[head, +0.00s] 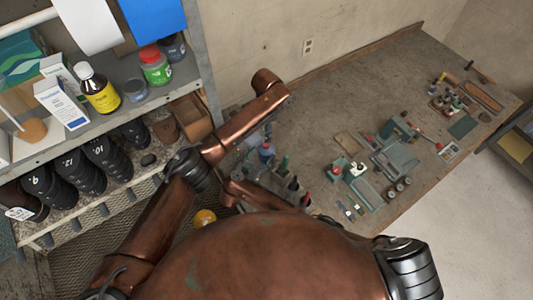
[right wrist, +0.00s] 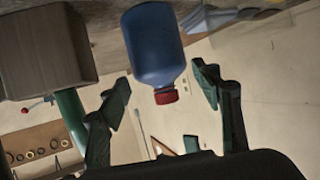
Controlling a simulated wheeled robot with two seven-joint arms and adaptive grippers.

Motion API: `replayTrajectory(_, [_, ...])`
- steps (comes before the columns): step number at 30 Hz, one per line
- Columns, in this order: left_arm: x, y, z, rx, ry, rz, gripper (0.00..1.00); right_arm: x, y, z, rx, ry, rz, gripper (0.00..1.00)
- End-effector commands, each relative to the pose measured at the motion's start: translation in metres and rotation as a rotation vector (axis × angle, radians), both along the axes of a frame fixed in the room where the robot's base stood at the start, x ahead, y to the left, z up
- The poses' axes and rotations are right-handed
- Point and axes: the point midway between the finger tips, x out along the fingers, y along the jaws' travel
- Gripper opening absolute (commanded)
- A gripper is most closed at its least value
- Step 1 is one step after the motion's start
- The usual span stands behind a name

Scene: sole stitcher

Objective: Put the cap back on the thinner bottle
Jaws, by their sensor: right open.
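A blue bottle (right wrist: 153,42) with a red cap (right wrist: 166,96) at its neck shows in the right wrist view, seen upside down. It lies between the spread green fingers of my right gripper (right wrist: 161,80), with clear gaps on both sides. I see no contact. In the head view a blue bottle (head: 266,151) stands on the bench near my arm. A dark bottle with a yellow label (head: 103,97) and a pale top stands on the shelf at left. I cannot read which bottle is the thinner. No loose cap can be made out for sure.
The shelf (head: 120,118) also holds white boxes, a green jar (head: 155,66) and a grey cup. A grey block (right wrist: 45,55) is close left of the bottle in the right wrist view.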

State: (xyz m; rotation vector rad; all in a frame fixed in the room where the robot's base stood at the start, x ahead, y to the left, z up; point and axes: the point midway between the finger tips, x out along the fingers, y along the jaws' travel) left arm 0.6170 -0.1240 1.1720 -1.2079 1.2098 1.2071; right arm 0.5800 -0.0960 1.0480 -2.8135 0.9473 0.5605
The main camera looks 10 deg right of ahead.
Motion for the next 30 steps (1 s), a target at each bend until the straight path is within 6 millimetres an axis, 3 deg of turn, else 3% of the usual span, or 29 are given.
replayTrajectory(5, [0.000,-0.001,0.000,0.000,0.000,-0.001,0.37,0.021,-0.018,-0.010,-0.002,-0.001,-0.003,0.72])
replayTrajectory(9, [0.000,-0.001,0.000,0.000,0.000,-0.001,0.37,0.033,-0.025,-0.016,-0.001,-0.001,-0.001,0.73])
replayTrajectory(22, [0.000,-0.001,0.000,0.000,0.000,-0.001,0.37,0.039,-0.031,-0.020,0.001,0.001,-0.002,0.73])
replayTrajectory(30, [0.000,-0.001,0.000,0.000,0.000,-0.001,0.37,0.039,-0.030,-0.020,0.001,0.000,-0.001,0.55])
